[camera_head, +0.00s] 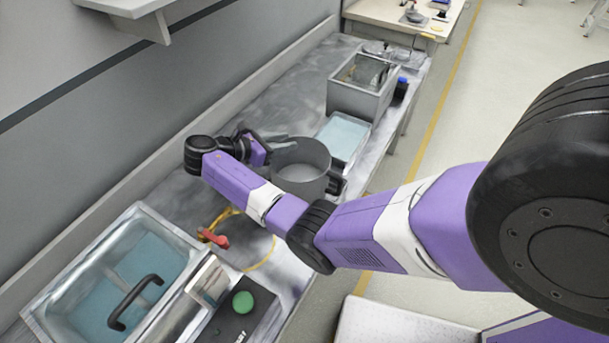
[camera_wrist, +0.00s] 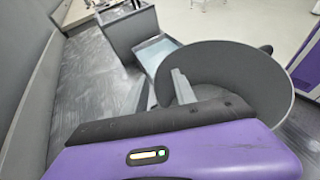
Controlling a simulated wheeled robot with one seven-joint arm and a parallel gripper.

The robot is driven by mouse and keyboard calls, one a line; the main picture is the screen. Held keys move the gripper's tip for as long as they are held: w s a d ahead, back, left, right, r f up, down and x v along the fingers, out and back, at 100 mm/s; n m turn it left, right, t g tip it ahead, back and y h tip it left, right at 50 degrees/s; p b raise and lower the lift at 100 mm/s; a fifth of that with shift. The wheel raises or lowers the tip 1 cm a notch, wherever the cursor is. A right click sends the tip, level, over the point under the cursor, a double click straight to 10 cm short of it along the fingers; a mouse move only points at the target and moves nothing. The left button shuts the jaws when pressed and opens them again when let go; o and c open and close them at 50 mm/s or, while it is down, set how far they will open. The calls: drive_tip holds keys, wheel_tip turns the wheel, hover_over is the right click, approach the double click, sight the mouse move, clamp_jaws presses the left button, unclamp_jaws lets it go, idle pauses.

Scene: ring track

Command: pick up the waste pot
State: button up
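The waste pot appears to be the round grey pot (camera_head: 301,160) standing upright on the grey bench, with a dark handle on its right side. In the wrist view the pot (camera_wrist: 230,75) fills the right of the picture, and part of a far handle shows at its upper right edge. My gripper (camera_head: 274,143) is at the pot's left side, close to its rim. In the wrist view my gripper (camera_wrist: 160,88) has its two grey fingers apart, the right one overlapping the pot. I cannot tell whether the fingers touch it.
A blue-topped tray (camera_head: 343,136) lies behind the pot, with a grey box (camera_head: 360,100) beyond it. A water bath with a black handle (camera_head: 135,300), a green button (camera_head: 243,302) and a red item (camera_head: 214,238) are nearer. A wall runs along the left.

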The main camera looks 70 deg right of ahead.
drive_tip(key=shift+s+d+f, duration=0.2)
drive_tip(key=shift+s+d, duration=0.05)
drive_tip(key=shift+d, duration=0.05)
clamp_jaws()
drive_tip(key=shift+r, duration=0.1)
idle(1.2)
